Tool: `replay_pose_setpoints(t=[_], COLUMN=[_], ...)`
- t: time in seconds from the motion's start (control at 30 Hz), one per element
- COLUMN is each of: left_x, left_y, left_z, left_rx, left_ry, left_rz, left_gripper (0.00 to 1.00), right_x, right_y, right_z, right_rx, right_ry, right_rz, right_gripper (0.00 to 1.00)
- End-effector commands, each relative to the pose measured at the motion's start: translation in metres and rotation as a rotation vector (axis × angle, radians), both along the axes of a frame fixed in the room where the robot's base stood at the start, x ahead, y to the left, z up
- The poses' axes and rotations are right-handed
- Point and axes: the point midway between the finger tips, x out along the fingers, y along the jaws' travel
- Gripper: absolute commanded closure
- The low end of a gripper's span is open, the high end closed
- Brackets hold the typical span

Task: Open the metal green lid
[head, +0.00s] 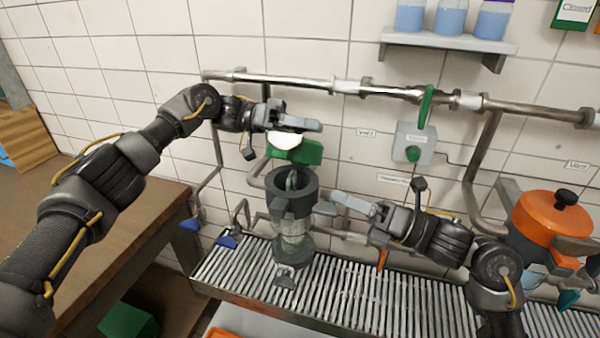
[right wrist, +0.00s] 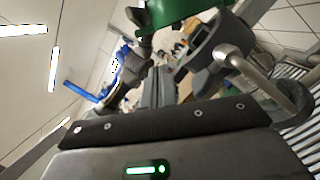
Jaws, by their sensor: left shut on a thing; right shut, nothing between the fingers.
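The green lid (head: 308,153) is raised and tilted above the dark grey round housing (head: 292,188), with a white round part on its upper left. The housing's top is open and a green piece shows inside it. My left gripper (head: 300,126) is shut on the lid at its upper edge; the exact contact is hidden. My right gripper (head: 350,204) is shut and empty, close to the housing's right side; I cannot tell if it touches. In the right wrist view, the lid (right wrist: 174,10) is above the dark housing (right wrist: 215,45).
A metal pipe (head: 300,82) runs along the tiled wall above. A grey box with a green button (head: 413,153) is on the wall. An orange pot (head: 545,220) stands at right. The slatted grate (head: 350,290) below is mostly clear. A wooden table (head: 130,220) is at left.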

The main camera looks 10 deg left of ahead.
Motion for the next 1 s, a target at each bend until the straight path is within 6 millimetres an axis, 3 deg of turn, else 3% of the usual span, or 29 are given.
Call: replay_pose_setpoints(t=[0.2,0.43,1.0], left_x=[0.000,0.000,0.000], left_y=[0.000,0.000,0.000], left_z=[0.002,0.002,0.002], left_rx=[-0.002,-0.002,-0.002], left_ry=[-0.004,-0.003,-0.003], left_rz=[0.001,0.000,0.000], left_gripper=[1.00,1.00,1.00], right_x=[0.009,0.012,0.039], right_y=[-0.003,0.002,0.080], right_z=[0.003,0.005,0.021], right_rx=[-0.046,-0.045,-0.046], right_ry=[-0.132,-0.140,-0.137], right_rz=[-0.087,-0.094,-0.092], right_gripper=[1.00,1.00,1.00])
